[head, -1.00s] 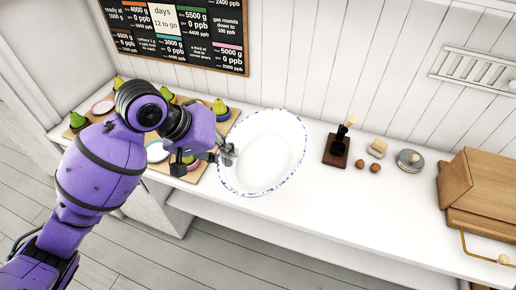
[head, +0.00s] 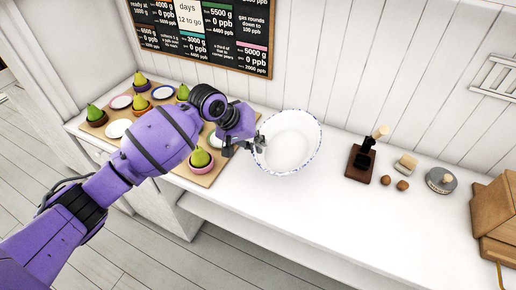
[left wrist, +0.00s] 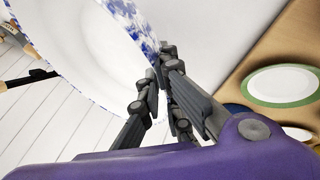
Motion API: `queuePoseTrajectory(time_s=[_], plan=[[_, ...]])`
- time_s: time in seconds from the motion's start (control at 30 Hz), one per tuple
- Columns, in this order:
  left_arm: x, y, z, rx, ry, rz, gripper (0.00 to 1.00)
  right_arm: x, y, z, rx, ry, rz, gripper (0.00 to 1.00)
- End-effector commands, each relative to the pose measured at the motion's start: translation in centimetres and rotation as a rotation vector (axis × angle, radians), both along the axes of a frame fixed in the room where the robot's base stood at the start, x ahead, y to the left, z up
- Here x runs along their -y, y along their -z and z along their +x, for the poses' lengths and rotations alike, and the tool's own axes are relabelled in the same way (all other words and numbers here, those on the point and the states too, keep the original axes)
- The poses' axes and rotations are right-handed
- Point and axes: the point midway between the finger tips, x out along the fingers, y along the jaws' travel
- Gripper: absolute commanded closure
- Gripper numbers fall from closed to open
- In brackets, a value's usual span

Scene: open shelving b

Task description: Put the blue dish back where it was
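A large white dish with a blue-speckled rim (head: 290,148) is at the left rim in my left gripper (head: 258,145), over the white counter. In the left wrist view the dish (left wrist: 95,45) fills the upper left, and the fingers of my left gripper (left wrist: 163,58) close at its speckled edge. I cannot tell whether its underside touches the counter. A small blue-rimmed plate (head: 162,92) lies on the wooden board to the left. My right gripper is not in view.
The wooden board (head: 195,177) bears several green pears in coloured cups and small plates, including a green-rimmed plate (left wrist: 283,86). The counter front between is clear.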

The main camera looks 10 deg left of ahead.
Motion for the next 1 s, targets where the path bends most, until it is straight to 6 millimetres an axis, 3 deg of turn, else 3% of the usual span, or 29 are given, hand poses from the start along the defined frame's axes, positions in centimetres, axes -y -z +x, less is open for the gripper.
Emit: queuePoseTrajectory(time_s=[0.33,0.57,0.97,1.0], plan=[[-0.7,2.0,2.0,0.007,-0.001,-0.005,1.00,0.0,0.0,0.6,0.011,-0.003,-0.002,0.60],[-0.6,4.9,1.9,0.006,0.001,-0.005,1.00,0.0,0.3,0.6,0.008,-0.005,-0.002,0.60],[-0.7,5.3,2.0,0.007,0.000,-0.006,1.00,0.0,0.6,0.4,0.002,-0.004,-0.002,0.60],[-0.8,5.5,1.9,0.004,0.000,-0.002,0.93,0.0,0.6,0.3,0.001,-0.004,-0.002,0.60]])
